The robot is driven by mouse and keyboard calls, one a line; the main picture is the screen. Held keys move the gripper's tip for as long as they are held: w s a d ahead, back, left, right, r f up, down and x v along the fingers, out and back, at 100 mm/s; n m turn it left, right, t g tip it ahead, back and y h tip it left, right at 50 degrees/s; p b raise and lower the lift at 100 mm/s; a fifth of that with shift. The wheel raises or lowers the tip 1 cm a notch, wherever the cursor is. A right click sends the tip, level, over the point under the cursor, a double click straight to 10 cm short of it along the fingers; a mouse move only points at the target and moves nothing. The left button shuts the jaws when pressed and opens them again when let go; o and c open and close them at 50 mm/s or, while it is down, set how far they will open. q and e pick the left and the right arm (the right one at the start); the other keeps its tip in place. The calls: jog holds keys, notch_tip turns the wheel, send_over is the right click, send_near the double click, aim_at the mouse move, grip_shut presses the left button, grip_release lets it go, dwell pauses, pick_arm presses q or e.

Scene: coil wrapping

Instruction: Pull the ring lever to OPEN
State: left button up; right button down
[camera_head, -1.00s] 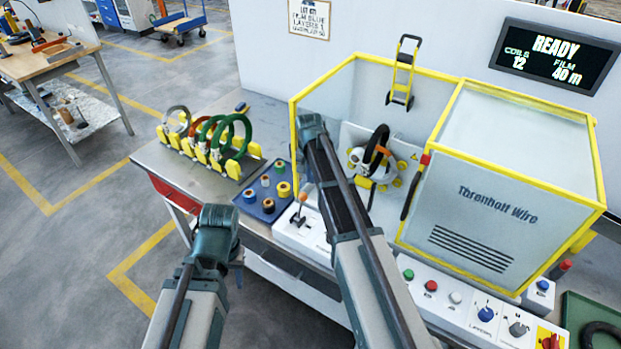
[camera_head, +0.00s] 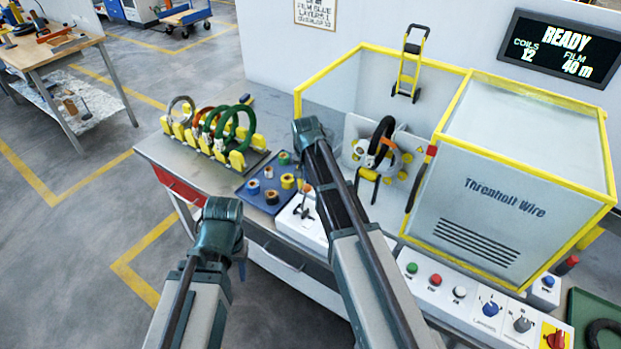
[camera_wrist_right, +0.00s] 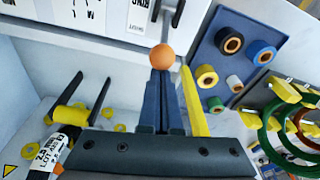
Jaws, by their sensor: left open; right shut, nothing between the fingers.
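The ring lever (camera_head: 303,207) stands on a white panel at the table's front edge, a grey stem with an orange ball knob. The knob (camera_wrist_right: 163,57) also shows in the right wrist view. My right gripper (camera_wrist_right: 162,75) is shut and empty, its blue fingertips pointing at the knob, just short of or touching it; I cannot tell which. In the head view my right arm rises right of the lever and its fingers are hidden. My left arm stands left of the table; its fingers cannot be made out. The lever's labels are only partly seen and unreadable.
A blue tray (camera_head: 262,197) with coloured rolls lies left of the lever. Coloured coils (camera_head: 235,122) stand in a yellow rack behind it. A yellow-framed machine (camera_head: 480,190) with a black coil (camera_head: 381,142) is on the right. A button panel (camera_head: 470,300) runs along the front.

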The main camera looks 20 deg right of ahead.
aim_at(306, 185)
jog(key=shift+s+a+r+h, duration=0.15)
jog(key=shift+s+a+h, duration=0.15)
jog(key=shift+s, duration=0.05)
jog(key=shift+s+a+t, duration=0.1)
jog(key=shift+a+t, duration=0.05)
jog(key=shift+t, duration=0.25)
jog(key=shift+s+a+r+t+h+b, duration=0.3)
jog(key=shift+s+a+t+h, duration=0.2)
jog(key=shift+s+a+h, duration=0.15)
jog(key=s+a+t+h+b, duration=0.3)
jog(key=s+a+h+b, duration=0.1)
jog(key=b, duration=0.3)
jog(key=shift+a+t, duration=0.4)
jog(key=shift+a, duration=0.25)
jog(key=shift+s+f+h, duration=0.1)
jog(key=shift+s+h, duration=0.05)
jog(key=shift+h, duration=0.1)
